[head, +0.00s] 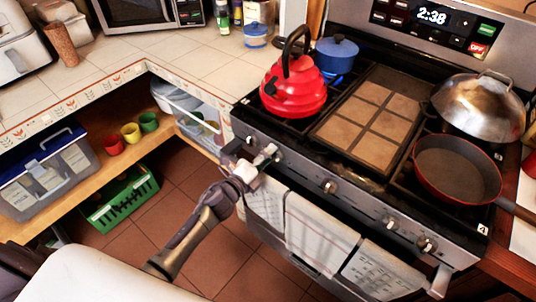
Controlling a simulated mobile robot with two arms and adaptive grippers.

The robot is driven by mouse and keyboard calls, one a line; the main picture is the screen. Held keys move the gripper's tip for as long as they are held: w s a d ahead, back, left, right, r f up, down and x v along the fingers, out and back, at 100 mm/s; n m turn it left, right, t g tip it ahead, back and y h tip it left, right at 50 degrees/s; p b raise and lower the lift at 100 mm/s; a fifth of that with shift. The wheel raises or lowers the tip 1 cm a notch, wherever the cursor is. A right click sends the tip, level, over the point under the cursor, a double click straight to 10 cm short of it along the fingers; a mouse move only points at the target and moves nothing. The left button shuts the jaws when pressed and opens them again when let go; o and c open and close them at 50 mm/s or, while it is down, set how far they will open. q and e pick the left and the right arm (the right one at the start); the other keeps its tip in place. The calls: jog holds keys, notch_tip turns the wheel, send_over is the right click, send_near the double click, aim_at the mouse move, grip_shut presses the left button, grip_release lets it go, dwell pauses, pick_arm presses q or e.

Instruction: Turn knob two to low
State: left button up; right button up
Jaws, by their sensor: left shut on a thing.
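The stove (300,167) stands at the right, with a row of knobs along its dark front panel. My left gripper (266,154) reaches in from the lower left and is shut on the second knob from the left, which its fingers mostly hide. The leftmost knob (233,147) is just left of the fingers. A middle knob (329,186) and two right-hand knobs (391,223) are uncovered. The turn angle of the gripped knob cannot be read. My right gripper is not in view.
A red kettle (293,86), a blue pot (336,52), a silver domed lid (478,105) and a red-rimmed pan (457,168) sit on the stovetop. Blue flame shows near the blue pot. Towels (315,235) hang on the oven handle below the knobs.

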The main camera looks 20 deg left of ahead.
pick_arm(q)
jog(key=n, duration=0.3)
jog(key=f+n, duration=0.1)
jog(key=n, duration=0.3)
jog(key=n+p, duration=0.1)
jog(key=n, duration=0.3)
jog(key=shift+s+d+f, duration=0.1)
jog(key=shift+d+f, duration=0.1)
jog(key=shift+f, duration=0.2)
jog(key=shift+n, duration=0.4)
jog(key=o, duration=1.1)
